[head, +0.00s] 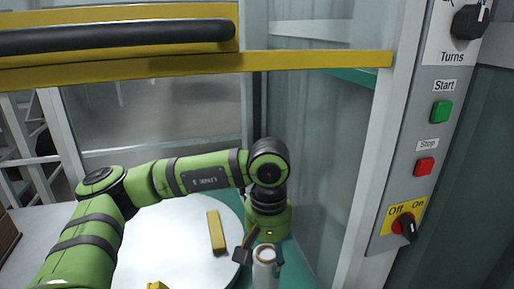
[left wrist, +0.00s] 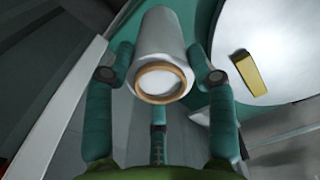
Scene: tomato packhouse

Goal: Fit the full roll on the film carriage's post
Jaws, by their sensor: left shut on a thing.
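The film roll (head: 264,273) is pale with a brown core ring at its end. It shows at the bottom middle of the head view, under my left gripper (head: 261,250). In the left wrist view the roll (left wrist: 162,42) lies between my left fingers, its open brown-rimmed core end toward the camera. My left gripper is shut on it, fingers on both sides. The roll is over or beside a green surface; I cannot tell the gap beneath it. I cannot make out the film carriage or its post. My right gripper is not in view.
A round white turntable (head: 178,253) bears yellow blocks (head: 216,231). A yellow bar (head: 310,60) crosses above my arm. A clear panel (head: 318,150) and a grey control column (head: 404,170) with green Start, red Stop and an Off/On switch stand to the right.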

